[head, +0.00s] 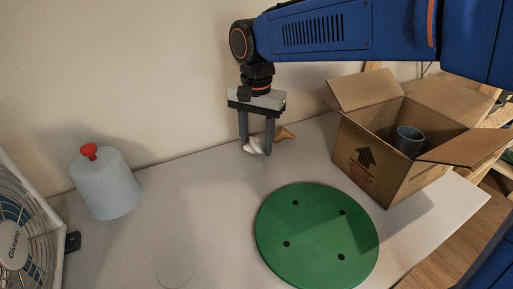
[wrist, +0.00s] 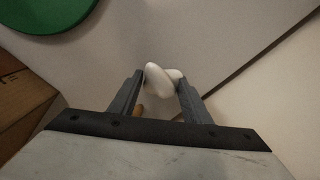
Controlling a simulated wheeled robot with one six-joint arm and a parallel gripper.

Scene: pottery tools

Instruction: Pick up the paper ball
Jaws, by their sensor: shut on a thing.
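The paper ball (head: 254,146) is a small white lump between the fingertips of my gripper (head: 256,149) in the head view. In the wrist view the white ball (wrist: 158,80) sits between the two grey fingers of my gripper (wrist: 160,79), which is shut on it. The fingers point down near the back of the table, by the wall. I cannot tell whether the ball is clear of the table.
A brown object (head: 284,133) lies just right of the fingers. A green disc (head: 317,240) with dark holes lies in front. An open cardboard box (head: 390,165) holding a grey cup (head: 408,140) stands right. A pale jar with red knob (head: 106,187) and a fan (head: 25,230) stand left.

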